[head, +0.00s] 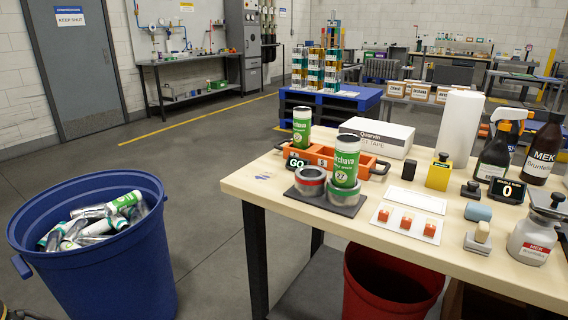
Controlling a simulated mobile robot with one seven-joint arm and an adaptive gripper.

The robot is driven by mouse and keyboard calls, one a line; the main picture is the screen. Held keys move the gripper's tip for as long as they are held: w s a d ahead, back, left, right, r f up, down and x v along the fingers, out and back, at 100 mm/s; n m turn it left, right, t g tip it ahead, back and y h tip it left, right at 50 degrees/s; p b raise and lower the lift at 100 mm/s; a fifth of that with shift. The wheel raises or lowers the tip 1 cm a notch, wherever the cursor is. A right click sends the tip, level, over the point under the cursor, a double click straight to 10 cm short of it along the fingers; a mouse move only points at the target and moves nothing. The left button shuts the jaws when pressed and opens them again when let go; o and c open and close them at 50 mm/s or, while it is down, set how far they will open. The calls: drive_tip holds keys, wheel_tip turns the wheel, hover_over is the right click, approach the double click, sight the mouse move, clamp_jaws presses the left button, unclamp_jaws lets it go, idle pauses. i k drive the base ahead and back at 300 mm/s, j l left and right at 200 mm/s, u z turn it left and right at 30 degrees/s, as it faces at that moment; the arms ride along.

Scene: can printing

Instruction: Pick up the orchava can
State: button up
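A green and white can (345,162) with partly legible lettering ending in "rchava" and the number 27 stands upright at the table's left part. Its base is at a grey and green ring (343,194); I cannot tell whether it sits in it or on it. A second green and white can (302,127) with similar lettering stands upright farther back, by an orange tray (360,158). Several cans, some with green and white ends (126,201), lie jumbled in the blue bin (87,212). My gripper is not in view.
Beside the ring is a grey and red ring (310,181) on a dark pad (335,205). A "GO" sign (297,162), white box (377,137), paper roll (455,130), spray bottle (497,150) and stamps crowd the table (260,187). A red bin (388,285) stands below.

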sight(347, 146)
drive_tip(key=j+z, duration=0.25)
drive_tip(key=j, duration=0.4)
drive_tip(key=j+z, duration=0.25)
drive_tip(key=j, duration=0.4)
